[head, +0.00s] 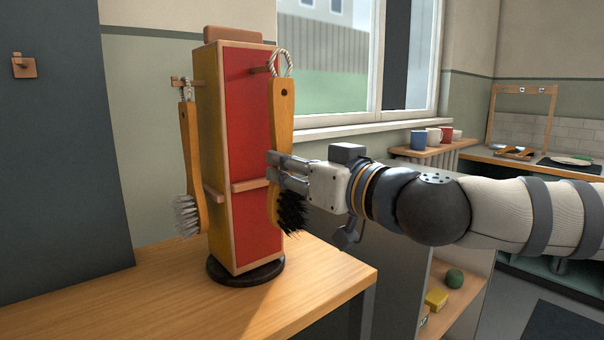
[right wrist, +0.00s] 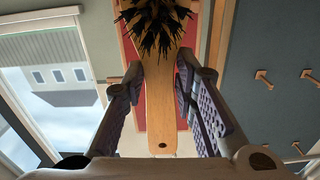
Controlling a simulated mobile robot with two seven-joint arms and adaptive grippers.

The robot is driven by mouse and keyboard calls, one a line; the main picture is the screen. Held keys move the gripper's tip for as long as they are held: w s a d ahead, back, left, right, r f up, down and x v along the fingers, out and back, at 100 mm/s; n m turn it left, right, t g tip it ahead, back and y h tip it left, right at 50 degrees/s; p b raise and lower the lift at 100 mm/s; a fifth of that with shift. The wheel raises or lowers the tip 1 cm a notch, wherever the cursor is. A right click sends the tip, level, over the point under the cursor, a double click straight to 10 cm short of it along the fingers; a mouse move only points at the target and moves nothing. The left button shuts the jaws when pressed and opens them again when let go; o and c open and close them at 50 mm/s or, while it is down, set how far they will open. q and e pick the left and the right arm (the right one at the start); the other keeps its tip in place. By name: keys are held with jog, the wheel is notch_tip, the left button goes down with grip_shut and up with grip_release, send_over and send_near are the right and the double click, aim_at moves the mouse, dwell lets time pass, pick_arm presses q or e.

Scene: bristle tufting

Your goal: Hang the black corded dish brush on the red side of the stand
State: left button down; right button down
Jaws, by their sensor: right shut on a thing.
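The black-bristled dish brush (head: 282,112) hangs upright, bristles down, with a pale cord loop (head: 283,62) at its top. My right gripper (head: 272,170) is shut on its wooden handle, above the black bristles. The handle also shows between the fingers in the right wrist view (right wrist: 159,105). The stand (head: 246,115) has a red face towards the brush and a yellowish side. A wooden peg (head: 262,70) sticks out near the top of the red face. Its tip meets the loop's left edge in the picture; I cannot tell whether it passes through. My left gripper is not in view.
A white-bristled brush (head: 189,165) hangs from a peg on the stand's left side. The stand's dark round base (head: 246,272) rests on a wooden table (head: 150,300). A ledge (head: 250,185) crosses the red face. A window (head: 335,60) lies behind.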

jog(key=x, duration=0.4)
jog(key=shift+w+a+f+b, duration=0.1)
jog(key=shift+w+f+b, duration=0.1)
jog(key=shift+f+b, duration=0.2)
dwell(0.4)
jog(key=c, duration=1.2)
grip_release()
jog(key=shift+s, duration=0.1)
jog(key=p+v, duration=0.1)
jog(key=v, duration=0.6)
jog(key=shift+p, duration=0.35)
